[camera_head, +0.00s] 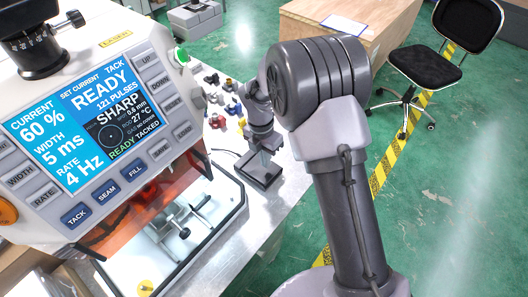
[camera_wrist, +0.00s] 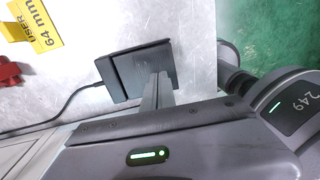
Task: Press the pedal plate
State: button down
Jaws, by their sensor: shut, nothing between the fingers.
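The pedal is a dark grey box with a flat plate (camera_wrist: 130,72), lying on the metal bench with a black cable leaving its left side in the wrist view. It also shows in the head view (camera_head: 258,178), under my gripper. My gripper (camera_wrist: 160,76) is shut and empty, its fingertips over the right part of the pedal. In the head view my gripper (camera_head: 265,157) points down at the pedal. The fingers hide part of the plate, and I cannot tell whether they touch it.
The welding machine (camera_head: 90,115) stands left on the bench, its screen reading READY. Small coloured parts (camera_head: 222,95) lie behind the pedal. A yellow "64 mm" tag (camera_wrist: 37,25) and a red part (camera_wrist: 9,72) are left of it.

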aim_at(261, 169)
jog(key=shift+s+d+f+b, duration=0.15)
jog(key=shift+f+b, duration=0.25)
jog(key=shift+f, duration=1.05)
